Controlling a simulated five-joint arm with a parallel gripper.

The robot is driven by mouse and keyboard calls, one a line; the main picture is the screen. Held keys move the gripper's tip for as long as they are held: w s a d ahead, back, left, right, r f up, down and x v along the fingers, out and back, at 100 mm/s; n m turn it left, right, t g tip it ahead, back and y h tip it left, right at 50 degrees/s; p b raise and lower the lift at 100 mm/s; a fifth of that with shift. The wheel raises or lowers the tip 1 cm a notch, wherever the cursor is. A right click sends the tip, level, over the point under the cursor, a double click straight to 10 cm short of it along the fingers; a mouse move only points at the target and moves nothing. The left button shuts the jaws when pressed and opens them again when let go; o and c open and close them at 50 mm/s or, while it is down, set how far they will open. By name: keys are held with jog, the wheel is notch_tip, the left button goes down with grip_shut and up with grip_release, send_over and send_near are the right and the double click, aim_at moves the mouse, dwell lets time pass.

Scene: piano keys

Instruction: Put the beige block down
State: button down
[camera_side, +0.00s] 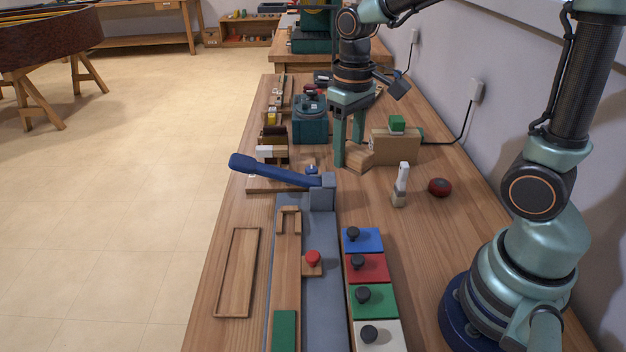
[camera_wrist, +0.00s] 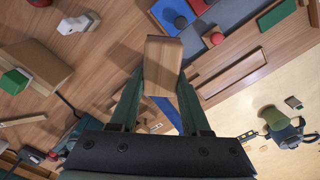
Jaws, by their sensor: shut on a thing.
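The beige block (camera_side: 357,160) is between the fingers of my gripper (camera_side: 348,152), low over the wooden table in the side view. The wrist view also shows the block (camera_wrist: 163,62), gripped between the two green fingers of my gripper (camera_wrist: 160,88). The block sits just left of a larger tan box. I cannot tell whether its underside touches the table.
The tan box (camera_side: 397,148) carries a green block (camera_side: 397,123). A white-topped upright piece (camera_side: 401,183) and a dark red ball (camera_side: 439,187) stand nearby. A blue lever (camera_side: 270,171) and coloured knobbed tiles (camera_side: 366,268) lie nearer the camera. Bare table lies around the ball.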

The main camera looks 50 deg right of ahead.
dwell(0.5)
jog(key=w+d+r+m, duration=0.2)
jog(key=w+d+m, duration=0.35)
jog(key=d, duration=0.35)
jog(key=m, duration=0.3)
send_over(360, 179)
notch_tip(360, 179, down, 20)
jog(key=shift+w+r, duration=0.1)
jog(key=shift+c, duration=1.8)
grip_release()
